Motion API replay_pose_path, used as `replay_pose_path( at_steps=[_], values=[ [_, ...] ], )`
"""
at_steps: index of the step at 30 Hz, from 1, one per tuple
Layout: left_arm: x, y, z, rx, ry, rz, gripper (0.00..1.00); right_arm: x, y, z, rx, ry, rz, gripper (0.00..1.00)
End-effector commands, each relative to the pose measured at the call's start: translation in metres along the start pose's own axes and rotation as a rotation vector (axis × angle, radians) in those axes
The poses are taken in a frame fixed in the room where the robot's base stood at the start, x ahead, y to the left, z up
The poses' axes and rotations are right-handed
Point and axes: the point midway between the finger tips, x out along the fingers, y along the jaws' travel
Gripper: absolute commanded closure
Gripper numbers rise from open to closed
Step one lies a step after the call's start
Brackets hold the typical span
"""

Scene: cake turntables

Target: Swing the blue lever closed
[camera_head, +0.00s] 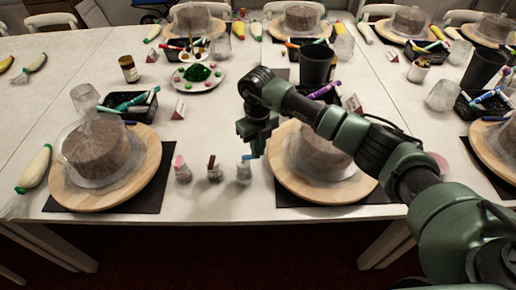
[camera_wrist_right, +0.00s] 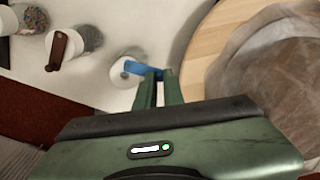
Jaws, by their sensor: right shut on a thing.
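The blue lever (camera_wrist_right: 134,67) sits on top of a small white-lidded jar (camera_wrist_right: 122,78) in the right wrist view. The same jar (camera_head: 244,175) is the rightmost of three small jars in the head view. My right gripper (camera_wrist_right: 159,74) is shut on the free end of the blue lever, to the right of the jar. In the head view, my right gripper (camera_head: 256,152) points down just above that jar, and the lever's tip is hidden between the fingers. My left gripper is not in view.
A wooden turntable (camera_head: 285,178) with a wrapped cake stands close on the right. Another turntable (camera_head: 146,180) stands farther left. The table's front edge is near.

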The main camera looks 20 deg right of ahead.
Motion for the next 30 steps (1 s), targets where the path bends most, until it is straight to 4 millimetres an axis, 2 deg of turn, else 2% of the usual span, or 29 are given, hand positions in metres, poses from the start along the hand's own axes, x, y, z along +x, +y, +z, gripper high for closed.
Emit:
replay_pose_path(
  at_steps=[11,30],
  values=[
    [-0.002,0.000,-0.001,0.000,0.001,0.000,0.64,-0.001,0.002,-0.004,0.105,0.000,0.000,1.00],
    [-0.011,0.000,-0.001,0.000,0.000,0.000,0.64,-0.001,0.023,-0.021,0.676,0.007,0.000,1.00]
  ],
)
